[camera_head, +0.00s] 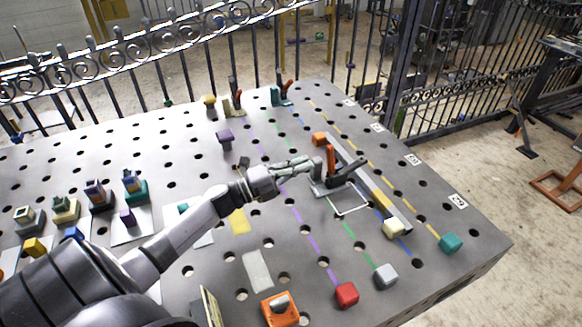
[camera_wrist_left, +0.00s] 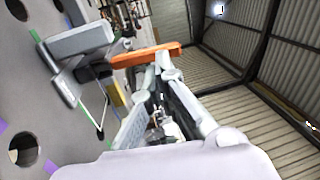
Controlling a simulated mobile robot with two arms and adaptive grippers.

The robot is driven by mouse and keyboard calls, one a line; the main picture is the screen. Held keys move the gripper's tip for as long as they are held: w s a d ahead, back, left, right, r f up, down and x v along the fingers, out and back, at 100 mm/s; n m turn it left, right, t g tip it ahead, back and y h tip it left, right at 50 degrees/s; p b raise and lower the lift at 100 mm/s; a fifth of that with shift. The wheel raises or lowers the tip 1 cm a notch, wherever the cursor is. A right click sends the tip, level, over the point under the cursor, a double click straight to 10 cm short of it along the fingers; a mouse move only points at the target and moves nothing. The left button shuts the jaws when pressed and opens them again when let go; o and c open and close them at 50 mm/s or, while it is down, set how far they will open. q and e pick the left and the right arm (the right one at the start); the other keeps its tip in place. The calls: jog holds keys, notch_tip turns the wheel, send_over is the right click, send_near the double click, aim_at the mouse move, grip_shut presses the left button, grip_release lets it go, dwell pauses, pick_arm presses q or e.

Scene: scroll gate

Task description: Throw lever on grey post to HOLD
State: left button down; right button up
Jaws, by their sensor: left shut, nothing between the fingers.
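An orange lever (camera_head: 331,158) stands upright on a dark and grey fixture (camera_head: 347,178) right of the table's middle. My left gripper (camera_head: 318,166) comes in from the left, shut and empty, with its fingertips right beside the lever. In the left wrist view the orange lever (camera_wrist_left: 143,54) runs across just beyond the shut fingertips (camera_wrist_left: 160,64); I cannot tell whether they touch it. The grey block of the fixture (camera_wrist_left: 85,45) shows at upper left there. No HOLD marking is readable. My right gripper is not in view.
A long grey and yellow bar (camera_head: 372,185) lies just right of the fixture. Red (camera_head: 346,294), grey (camera_head: 386,275) and teal (camera_head: 451,242) blocks stand near the front right. Two other levered fixtures (camera_head: 234,100) (camera_head: 282,92) stand at the back edge. An iron fence runs behind.

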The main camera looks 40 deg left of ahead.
aim_at(327, 153)
pick_arm(q)
jog(key=shift+p+x, duration=0.45)
jog(key=shift+x, duration=1.85)
jog(key=shift+w+r+p, duration=0.1)
jog(key=shift+r+p, duration=0.1)
jog(key=shift+p, duration=0.25)
jog(key=w+d+r+g+y+p, duration=0.1)
jog(key=g+p, duration=0.1)
jog(key=p, duration=0.3)
jog(key=shift+w+r, duration=0.2)
jog(key=shift+w+d+g+p, duration=0.1)
jog(key=shift+w+g+p, duration=0.2)
jog(key=shift+p, duration=0.3)
jog(key=shift+w+d+f+b, duration=0.25)
jog(key=shift+w+b, duration=0.15)
jog(key=shift+b, duration=0.2)
jog(key=shift+w+d, duration=0.3)
jog(key=shift+w, duration=0.15)
jog(key=shift+r, duration=0.1)
